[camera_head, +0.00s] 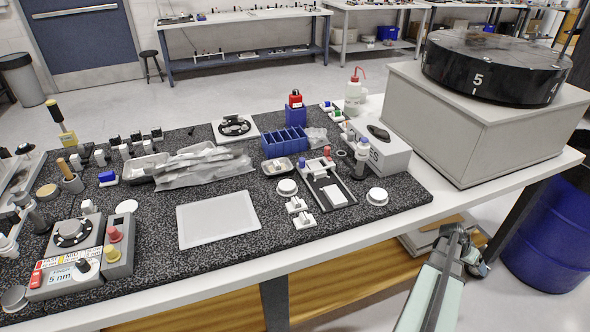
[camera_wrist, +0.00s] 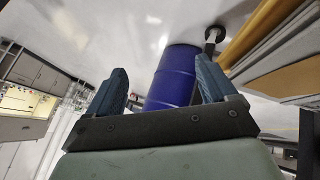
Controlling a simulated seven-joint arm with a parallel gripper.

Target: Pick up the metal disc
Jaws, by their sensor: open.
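Several round, disc-like pieces lie on the speckled black mat in the head view. One pale disc (camera_head: 287,187) is near the mat's middle, and a similar disc (camera_head: 377,196) is near its right front edge. A flat light disc (camera_head: 126,206) lies further left, and a grey round piece (camera_head: 14,298) sits at the far left front. I cannot tell which is the metal disc. In the wrist view my gripper (camera_wrist: 159,67) is open and empty, with two blue fingers apart. My arm is at the lower right in the head view, off the table's front edge, away from the discs.
The black mat (camera_head: 155,270) is crowded with small parts. A flat grey plate (camera_head: 218,219) lies at its front. A large grey box (camera_head: 480,125) bears a black drum (camera_head: 495,65) at the right. A blue barrel (camera_head: 545,245) stands on the floor, also in the wrist view (camera_wrist: 172,78).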

